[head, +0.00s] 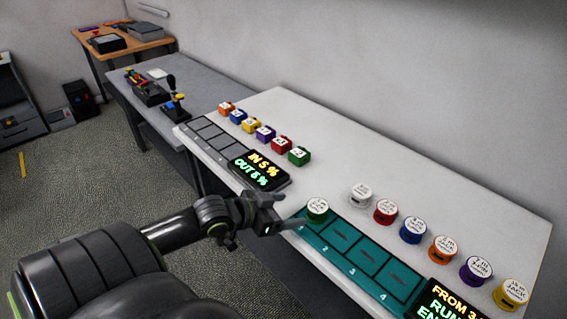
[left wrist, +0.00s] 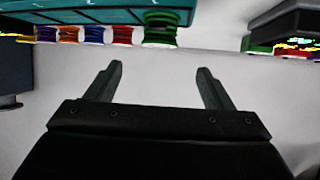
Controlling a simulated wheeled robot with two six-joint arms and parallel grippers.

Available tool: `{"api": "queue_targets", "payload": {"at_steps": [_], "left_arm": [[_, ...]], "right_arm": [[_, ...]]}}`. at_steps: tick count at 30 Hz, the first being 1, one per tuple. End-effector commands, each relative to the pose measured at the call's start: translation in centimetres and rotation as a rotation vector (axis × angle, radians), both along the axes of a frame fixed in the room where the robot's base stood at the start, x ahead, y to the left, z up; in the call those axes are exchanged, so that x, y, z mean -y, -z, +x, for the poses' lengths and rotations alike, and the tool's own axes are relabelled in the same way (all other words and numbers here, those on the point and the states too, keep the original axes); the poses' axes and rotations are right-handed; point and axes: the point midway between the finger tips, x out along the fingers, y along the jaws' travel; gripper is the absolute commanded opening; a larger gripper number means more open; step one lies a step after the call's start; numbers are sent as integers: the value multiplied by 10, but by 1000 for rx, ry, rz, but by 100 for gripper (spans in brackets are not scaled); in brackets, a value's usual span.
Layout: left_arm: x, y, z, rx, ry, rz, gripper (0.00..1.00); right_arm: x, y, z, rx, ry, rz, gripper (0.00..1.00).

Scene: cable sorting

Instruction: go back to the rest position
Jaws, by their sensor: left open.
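My left gripper (head: 272,212) is open and empty, held at the front edge of the white table, between the black display and the teal tray. Its two spread fingers (left wrist: 158,85) show in the left wrist view with only pale table surface between them. A green spool (head: 317,208) sits at the first place of the teal tray (head: 352,268), a little right of the gripper and apart from it. The green spool also shows in the left wrist view (left wrist: 160,30). My right gripper is in neither view.
Several coloured spools, such as the red spool (head: 385,211), stand in a row behind the tray. Several small coloured boxes, such as the green box (head: 299,156), line up further left. A black display (head: 259,170) and a grey tray (head: 207,137) lie near the front edge.

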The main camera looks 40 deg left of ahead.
Motion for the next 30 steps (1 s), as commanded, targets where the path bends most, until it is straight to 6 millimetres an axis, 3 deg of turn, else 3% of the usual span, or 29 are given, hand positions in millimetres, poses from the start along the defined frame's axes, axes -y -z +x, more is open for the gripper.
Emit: {"api": "queue_targets", "payload": {"at_steps": [22, 26, 30], "left_arm": [[0, -1, -7, -4, 0, 0, 75], [6, 13, -18, -51, -18, 21, 75], [21, 47, -52, -185, -74, 78, 75]], "right_arm": [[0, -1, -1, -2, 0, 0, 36], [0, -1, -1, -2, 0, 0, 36], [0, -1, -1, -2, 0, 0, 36]]}}
